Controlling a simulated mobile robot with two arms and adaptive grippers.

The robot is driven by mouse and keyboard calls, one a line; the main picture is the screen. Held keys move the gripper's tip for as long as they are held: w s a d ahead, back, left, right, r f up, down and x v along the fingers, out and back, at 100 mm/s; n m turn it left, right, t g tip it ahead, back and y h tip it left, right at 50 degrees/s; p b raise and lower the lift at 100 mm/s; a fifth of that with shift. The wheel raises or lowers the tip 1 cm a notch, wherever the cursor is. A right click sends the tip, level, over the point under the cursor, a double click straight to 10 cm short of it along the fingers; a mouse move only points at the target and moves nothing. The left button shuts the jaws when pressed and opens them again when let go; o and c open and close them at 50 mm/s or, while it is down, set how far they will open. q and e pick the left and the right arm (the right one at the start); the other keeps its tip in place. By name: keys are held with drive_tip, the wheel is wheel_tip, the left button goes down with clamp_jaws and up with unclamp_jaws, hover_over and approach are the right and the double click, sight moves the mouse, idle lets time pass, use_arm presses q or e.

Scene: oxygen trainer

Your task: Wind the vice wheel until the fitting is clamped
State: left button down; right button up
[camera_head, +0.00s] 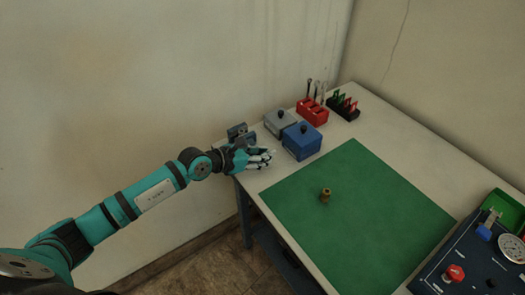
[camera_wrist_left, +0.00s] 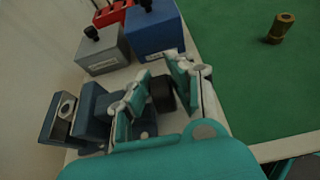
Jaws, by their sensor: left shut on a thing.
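The vice (camera_head: 238,132) is a dark blue-grey block at the table's left corner; it also shows in the left wrist view (camera_wrist_left: 92,108). A dark round wheel (camera_wrist_left: 162,94) sits at its near side. My left gripper (camera_head: 266,157) is at the vice, its fingers (camera_wrist_left: 160,78) closed around the wheel, hiding part of it. A light piece with a dark hole (camera_wrist_left: 65,106) shows at the vice's far block; I cannot tell if it is gripped. A brass fitting (camera_head: 326,195) stands upright on the green mat, apart from the vice; it also shows in the left wrist view (camera_wrist_left: 281,27).
A grey box (camera_head: 281,123) and a blue box (camera_head: 302,142) with black knobs stand close beside my left gripper. Behind are a red tool holder (camera_head: 313,113) and a black rack (camera_head: 343,107). A dark panel (camera_head: 460,262) with a gauge is at right. The green mat (camera_head: 375,220) is mostly clear.

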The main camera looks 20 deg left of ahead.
use_arm(q)
drive_tip(key=g+p, duration=0.1)
drive_tip(key=p, duration=0.1)
drive_tip(key=g+y+p, duration=0.1)
drive_tip(key=p, duration=0.2)
drive_tip(key=y+p, duration=0.1)
drive_tip(key=p, duration=0.2)
drive_tip(key=shift+w+d+r+g, duration=0.25)
drive_tip(key=shift+w+r+g, duration=0.05)
drive_tip(key=shift+g, duration=0.1)
drive_tip(key=shift+f+g+y+p, duration=0.2)
drive_tip(key=shift+g+y+p, duration=0.15)
drive_tip(key=shift+g+y, duration=0.15)
drive_tip(key=shift+d+f+g+y, duration=0.1)
drive_tip(key=shift+f+g+y, duration=0.15)
drive_tip(key=shift+g+y, duration=0.3)
drive_tip(key=shift+f, duration=0.1)
drive_tip(key=c, duration=1.5)
unclamp_jaws()
drive_tip(key=shift+r, duration=0.2)
drive_tip(key=v, duration=1.1)
drive_tip(key=shift+s+r, duration=0.1)
drive_tip(key=shift+r, duration=0.25)
